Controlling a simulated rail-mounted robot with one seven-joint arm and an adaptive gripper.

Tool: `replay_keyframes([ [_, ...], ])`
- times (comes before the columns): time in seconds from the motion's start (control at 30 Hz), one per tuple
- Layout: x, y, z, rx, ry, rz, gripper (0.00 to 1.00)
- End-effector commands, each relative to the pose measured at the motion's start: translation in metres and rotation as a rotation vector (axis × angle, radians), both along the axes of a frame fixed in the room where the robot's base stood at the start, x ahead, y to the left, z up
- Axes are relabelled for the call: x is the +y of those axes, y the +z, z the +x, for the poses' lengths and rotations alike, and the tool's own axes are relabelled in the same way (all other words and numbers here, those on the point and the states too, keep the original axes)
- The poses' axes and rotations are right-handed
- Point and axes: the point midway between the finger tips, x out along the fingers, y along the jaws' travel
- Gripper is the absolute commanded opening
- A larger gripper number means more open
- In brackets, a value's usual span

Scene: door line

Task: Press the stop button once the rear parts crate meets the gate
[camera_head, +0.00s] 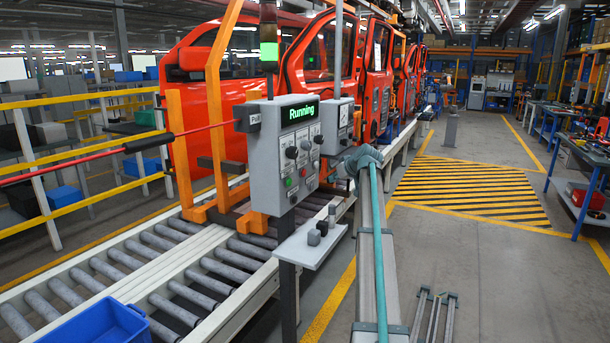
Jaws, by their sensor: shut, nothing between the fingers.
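A grey control box (270,158) stands on a dark post with a green "Running" display (299,112). Its front carries several dark knobs, a green button (288,183) and a small red button (303,172); the labels are too small to read. A blue crate (92,325) sits on the roller conveyor at the bottom left, cut off by the picture edge. Orange uprights (181,150) stand farther up the conveyor, apart from this crate; I cannot tell which part is the gate. My gripper (341,168) is shut and empty, just right of the control box, apart from the buttons.
A small shelf (311,245) with dark and grey pieces juts out below the box. A red pull cord (190,132) runs left from it. The stack light (268,52) glows green. Orange-red doors (330,55) hang behind. Striped floor (470,190) at right is clear.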

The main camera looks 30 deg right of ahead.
Motion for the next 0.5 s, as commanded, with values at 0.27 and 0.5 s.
replay_keyframes([
  [0.27, 0.002, 0.0, 0.004, 0.001, 0.0, 0.0, 0.0],
  [0.5, 0.011, 0.0, 0.021, 0.001, 0.001, 0.0, 0.0],
])
